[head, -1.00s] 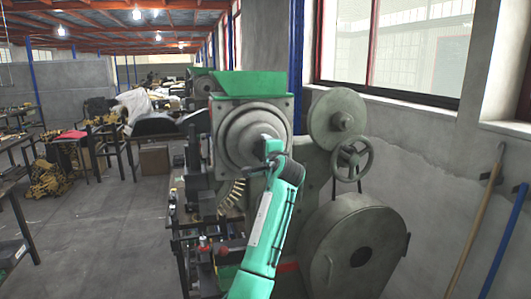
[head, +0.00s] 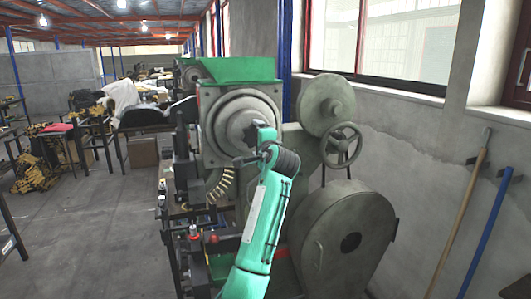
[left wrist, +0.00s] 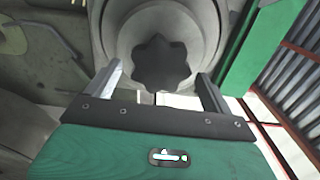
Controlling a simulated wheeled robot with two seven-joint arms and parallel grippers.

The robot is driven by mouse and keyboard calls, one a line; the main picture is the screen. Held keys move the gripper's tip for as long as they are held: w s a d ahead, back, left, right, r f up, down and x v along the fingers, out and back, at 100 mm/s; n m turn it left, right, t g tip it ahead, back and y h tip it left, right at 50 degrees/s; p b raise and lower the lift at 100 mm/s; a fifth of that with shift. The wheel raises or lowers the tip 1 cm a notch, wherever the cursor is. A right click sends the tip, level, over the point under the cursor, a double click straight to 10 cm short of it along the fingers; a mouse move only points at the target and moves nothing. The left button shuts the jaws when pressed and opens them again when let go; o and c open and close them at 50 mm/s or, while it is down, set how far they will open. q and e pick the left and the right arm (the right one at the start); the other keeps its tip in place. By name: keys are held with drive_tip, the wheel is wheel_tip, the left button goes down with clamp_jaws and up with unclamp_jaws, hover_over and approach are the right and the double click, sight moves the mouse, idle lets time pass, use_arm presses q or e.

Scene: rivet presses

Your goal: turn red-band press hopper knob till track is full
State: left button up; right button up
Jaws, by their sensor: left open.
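The press stands in the middle of the head view, with a green hopper top (head: 236,70) and a round grey hopper face (head: 226,122). A red band (head: 281,253) shows low on its body, partly behind my arm. The dark lobed knob (left wrist: 160,62) sits at the centre of the face in the left wrist view. My left gripper (head: 260,143) is at the knob, its open fingers (left wrist: 160,82) on either side with gaps showing. I cannot tell whether the fingertips reach past its front. Brass rivets line the curved track (head: 221,184) below the face; its lower end is partly hidden.
A handwheel (head: 341,146) and a large round guard (head: 350,235) are on the press's right. Two poles, tan (head: 458,215) and blue (head: 487,235), lean on the right wall. Tables and chairs stand at the left back.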

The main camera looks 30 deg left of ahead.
use_arm(q)
drive_tip(key=b+v, duration=0.3)
drive_tip(key=v, duration=0.7)
drive_tip(key=shift+s, duration=0.1)
